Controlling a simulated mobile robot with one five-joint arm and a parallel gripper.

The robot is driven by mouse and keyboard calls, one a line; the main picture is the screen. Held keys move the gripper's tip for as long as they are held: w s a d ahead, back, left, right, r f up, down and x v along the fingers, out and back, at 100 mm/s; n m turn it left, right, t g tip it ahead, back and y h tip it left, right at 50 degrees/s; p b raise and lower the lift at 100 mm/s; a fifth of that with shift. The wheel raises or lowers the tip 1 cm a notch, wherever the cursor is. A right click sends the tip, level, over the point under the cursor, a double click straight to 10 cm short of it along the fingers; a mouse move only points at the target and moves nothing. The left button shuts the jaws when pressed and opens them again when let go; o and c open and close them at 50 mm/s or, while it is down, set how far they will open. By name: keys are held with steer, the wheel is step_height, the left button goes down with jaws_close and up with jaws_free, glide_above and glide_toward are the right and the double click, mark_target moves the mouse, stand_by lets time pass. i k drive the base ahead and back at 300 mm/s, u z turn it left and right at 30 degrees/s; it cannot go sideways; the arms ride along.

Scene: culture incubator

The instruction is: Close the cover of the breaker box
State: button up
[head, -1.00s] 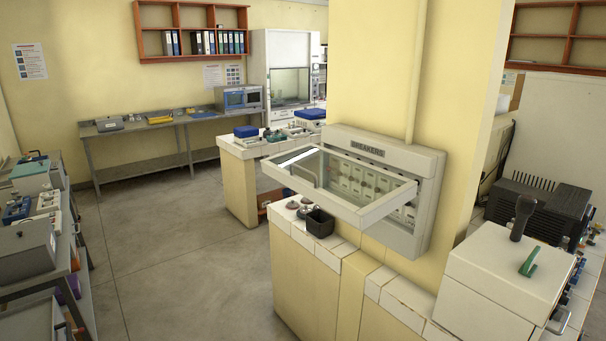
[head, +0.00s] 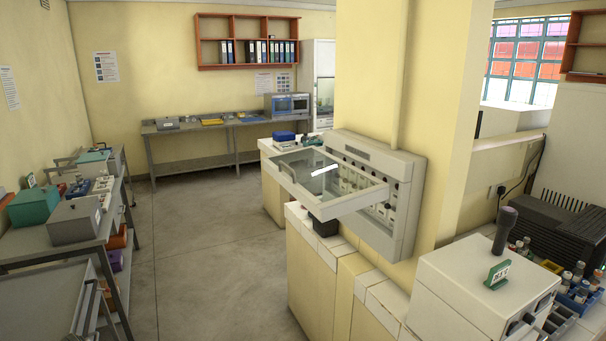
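The breaker box (head: 403,213) is a pale grey case mounted on the yellow pillar, right of the picture's middle. Its cover (head: 361,201) is a framed clear panel with a handle on its left side. The cover stands open, sticking out to the left from the box, roughly level. Rows of breakers (head: 379,211) show behind and below it. My gripper is not in view, and nothing is seen touching the cover.
A tiled counter (head: 352,268) runs below the box, with a dark container (head: 323,224) under the cover. A white machine (head: 476,290) stands at the right front. A shelf cart (head: 104,242) is at the left. The floor (head: 205,250) between is clear.

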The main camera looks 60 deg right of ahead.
mark_target(324, 211)
steer(key=z, duration=0.15)
steer(key=i, duration=0.9)
steer(key=u, duration=0.05)
